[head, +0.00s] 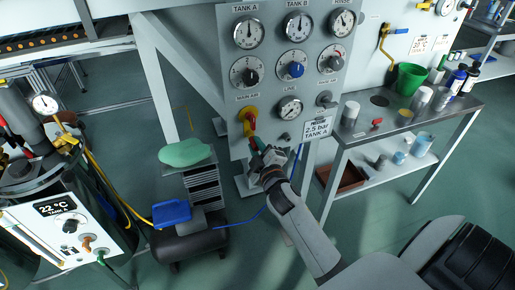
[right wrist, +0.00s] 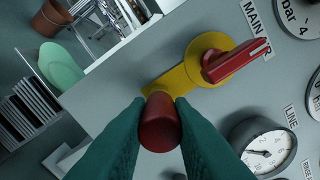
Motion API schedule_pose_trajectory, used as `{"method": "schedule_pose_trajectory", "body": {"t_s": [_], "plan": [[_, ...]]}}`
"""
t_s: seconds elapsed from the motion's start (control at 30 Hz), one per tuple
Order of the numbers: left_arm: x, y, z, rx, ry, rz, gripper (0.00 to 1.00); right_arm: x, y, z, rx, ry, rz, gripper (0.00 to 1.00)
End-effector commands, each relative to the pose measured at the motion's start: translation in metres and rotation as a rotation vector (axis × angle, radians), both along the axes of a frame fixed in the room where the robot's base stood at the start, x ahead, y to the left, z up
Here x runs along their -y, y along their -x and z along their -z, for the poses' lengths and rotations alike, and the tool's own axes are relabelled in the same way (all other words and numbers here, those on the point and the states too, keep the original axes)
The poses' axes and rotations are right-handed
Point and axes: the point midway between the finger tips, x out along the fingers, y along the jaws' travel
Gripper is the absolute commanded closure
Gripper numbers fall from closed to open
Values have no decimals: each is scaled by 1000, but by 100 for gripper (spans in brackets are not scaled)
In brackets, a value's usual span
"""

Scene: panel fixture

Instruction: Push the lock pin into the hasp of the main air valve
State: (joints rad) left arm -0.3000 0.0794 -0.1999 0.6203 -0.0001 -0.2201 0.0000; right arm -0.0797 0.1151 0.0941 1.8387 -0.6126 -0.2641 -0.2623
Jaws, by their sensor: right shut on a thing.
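The main air valve (head: 250,114) is on the grey gauge panel, with a yellow body and a red handle. In the right wrist view its red handle (right wrist: 235,62) sits on a yellow round plate, with a yellow hasp tab (right wrist: 167,88) reaching down to the left. My right gripper (head: 258,148), with green fingers, is just below the valve. It is shut on the red lock pin (right wrist: 160,122), whose rounded end faces the wrist camera. The pin overlaps the lower end of the hasp tab; its far end is hidden, so I cannot tell whether it is in the hole. My left gripper is out of view.
Gauges and knobs fill the panel (head: 280,75) above and right of the valve; the line gauge (head: 289,108) is close by. A steel table (head: 405,118) with cups and a green bucket (head: 408,79) stands right. A green-topped stack (head: 187,152) stands left.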

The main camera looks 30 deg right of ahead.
Motion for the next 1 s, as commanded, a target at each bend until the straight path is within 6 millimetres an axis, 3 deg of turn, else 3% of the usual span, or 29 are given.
{"method": "schedule_pose_trajectory", "body": {"t_s": [0.3, 0.33, 0.47, 0.77, 1.0], "plan": [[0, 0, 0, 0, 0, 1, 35, 2, -7, -1, 1, 1, 0, 100], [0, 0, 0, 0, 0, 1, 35, 2, -7, 0, 1, 0, 0, 75], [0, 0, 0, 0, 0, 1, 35, 2, -7, 0, 0, 0, 0, 55], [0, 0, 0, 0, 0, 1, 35, 1, -5, 1, -1, 0, -1, 55], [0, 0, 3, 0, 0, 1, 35, -7, 27, 2, -2, -1, 0, 55]]}}
